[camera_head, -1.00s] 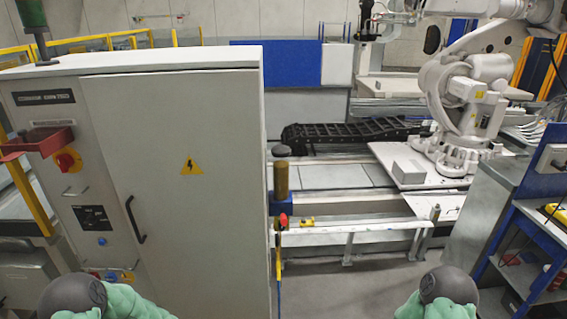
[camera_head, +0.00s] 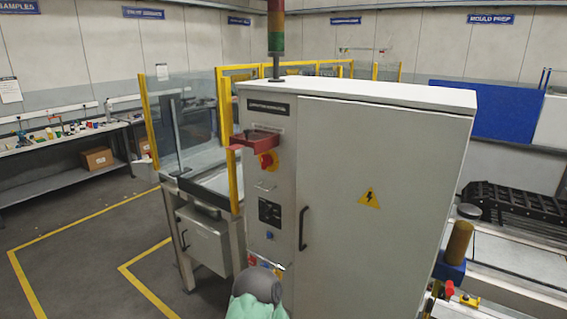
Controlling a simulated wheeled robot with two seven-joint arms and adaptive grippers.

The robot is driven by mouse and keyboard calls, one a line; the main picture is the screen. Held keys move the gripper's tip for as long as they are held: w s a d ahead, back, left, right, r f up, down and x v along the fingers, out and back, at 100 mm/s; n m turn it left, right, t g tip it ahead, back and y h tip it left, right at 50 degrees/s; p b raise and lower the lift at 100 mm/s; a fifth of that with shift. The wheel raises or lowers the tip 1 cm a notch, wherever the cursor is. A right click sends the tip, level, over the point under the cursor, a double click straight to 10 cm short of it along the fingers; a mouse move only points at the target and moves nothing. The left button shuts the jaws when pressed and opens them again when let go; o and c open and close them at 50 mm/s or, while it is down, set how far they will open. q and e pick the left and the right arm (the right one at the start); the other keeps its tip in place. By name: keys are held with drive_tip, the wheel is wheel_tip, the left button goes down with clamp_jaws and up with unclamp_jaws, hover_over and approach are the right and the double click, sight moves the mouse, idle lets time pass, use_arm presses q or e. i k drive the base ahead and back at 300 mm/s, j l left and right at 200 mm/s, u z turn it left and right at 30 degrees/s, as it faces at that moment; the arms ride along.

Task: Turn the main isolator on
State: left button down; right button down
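The main isolator (camera_head: 268,160) is a red rotary handle on a yellow plate. It sits high on the narrow left panel of a tall grey electrical cabinet (camera_head: 400,150). A red tray-like bracket (camera_head: 252,139) juts out beside it and covers part of its upper left. I cannot read the handle's position at this size. One of my arms shows only as a grey and green rounded part at the bottom centre, below the cabinet. Neither gripper's fingers are in view.
The cabinet door has a black handle (camera_head: 303,229) and a yellow warning triangle (camera_head: 369,198). A signal tower (camera_head: 276,35) stands on top. Yellow-framed guarding (camera_head: 228,140) stands left of the cabinet. Open floor with yellow lines lies at the lower left, before a workbench (camera_head: 60,150).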

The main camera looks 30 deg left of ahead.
sight(267, 161)
drive_tip(key=u, duration=1.25)
